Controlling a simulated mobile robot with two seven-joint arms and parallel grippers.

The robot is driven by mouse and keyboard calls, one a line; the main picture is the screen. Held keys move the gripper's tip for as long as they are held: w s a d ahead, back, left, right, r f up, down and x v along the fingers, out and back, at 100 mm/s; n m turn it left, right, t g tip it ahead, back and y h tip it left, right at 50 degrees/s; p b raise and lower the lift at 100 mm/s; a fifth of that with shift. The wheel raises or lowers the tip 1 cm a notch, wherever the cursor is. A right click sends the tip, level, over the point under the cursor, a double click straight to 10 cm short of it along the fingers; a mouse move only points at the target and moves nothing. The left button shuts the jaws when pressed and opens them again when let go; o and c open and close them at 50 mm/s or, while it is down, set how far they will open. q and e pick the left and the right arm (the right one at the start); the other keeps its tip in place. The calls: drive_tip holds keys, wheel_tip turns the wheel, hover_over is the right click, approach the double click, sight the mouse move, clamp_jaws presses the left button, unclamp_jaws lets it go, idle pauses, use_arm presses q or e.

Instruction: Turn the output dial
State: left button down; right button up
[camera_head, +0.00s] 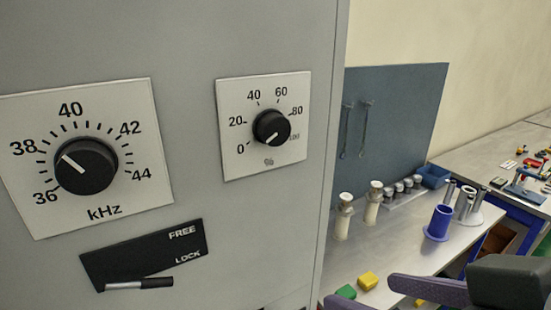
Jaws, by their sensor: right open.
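The output dial (271,127) is a black round knob on a white plate marked 0 to 100 with a % sign, on the grey cabinet front. Its pale pointer mark is at the lower left, toward the 0 end. My right gripper (358,291) shows at the lower right, with two purple fingers spread apart and nothing seen between them. It is below and to the right of the dial, apart from it. My left gripper is not in view.
A larger kHz dial (85,166) and a FREE/LOCK lever (139,283) share the cabinet front (200,40). At right, a bench (352,263) holds pale cylinders (373,203), a blue cylinder (439,223), and yellow (368,281) and green (346,291) blocks.

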sight(278, 132)
drive_tip(key=w+a+r+t+y, duration=0.1)
drive_tip(key=w+a+r+t, duration=0.1)
drive_tip(key=w, duration=0.3)
drive_tip(key=w+a+r+t+y, duration=0.1)
drive_tip(key=w+a+r+t, duration=0.1)
drive_tip(key=w, duration=0.4)
drive_tip(key=w+a+r+t+y, duration=0.1)
drive_tip(key=w+a+r+t, duration=0.1)
drive_tip(key=w+a+r, duration=0.1)
drive_tip(key=shift+w+a+r+m, duration=0.1)
drive_tip(key=shift+w+r+m, duration=0.15)
drive_tip(key=shift+w, duration=0.35)
drive_tip(key=shift+w+a+r+m, duration=0.15)
drive_tip(key=shift+w+r, duration=0.15)
drive_tip(key=shift+w, duration=0.25)
drive_tip(key=shift+w+a, duration=0.15)
drive_tip(key=shift+w, duration=0.3)
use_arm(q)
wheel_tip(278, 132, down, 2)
use_arm(e)
drive_tip(key=shift+f, duration=0.1)
drive_tip(key=shift+c, duration=0.4)
clamp_jaws()
